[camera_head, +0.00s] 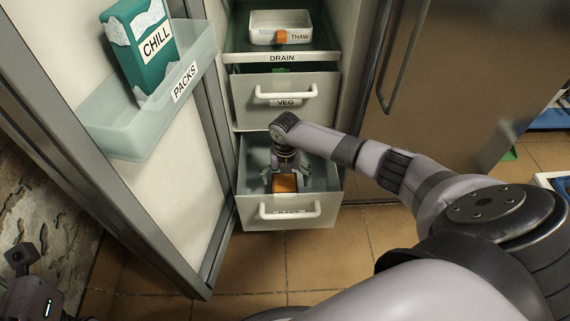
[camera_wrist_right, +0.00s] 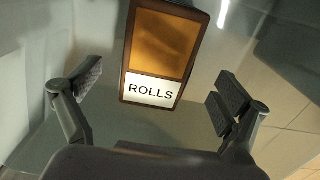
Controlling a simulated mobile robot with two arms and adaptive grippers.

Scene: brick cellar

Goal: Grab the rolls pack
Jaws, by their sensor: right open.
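The rolls pack (camera_head: 285,184) is an orange-brown box lying in the pulled-out bottom drawer (camera_head: 325,186). In the right wrist view the rolls pack (camera_wrist_right: 160,45) shows a dark brown edge and a white label reading ROLLS. My right gripper (camera_head: 285,171) reaches down into the drawer, over the pack. In the right wrist view the right gripper (camera_wrist_right: 157,88) is open and empty, with one finger on each side of the pack's label end, apart from it. I cannot tell the exact height of the fingertips above the pack.
The VEG drawer (camera_head: 310,98) is above the bottom drawer. Above it, a DRAIN shelf (camera_head: 320,57) bears a white THAW tray (camera_head: 258,34) with an orange item. The open fridge door (camera_head: 165,190) at left carries a PACKS bin (camera_head: 125,138) holding a green CHILL box (camera_head: 140,50).

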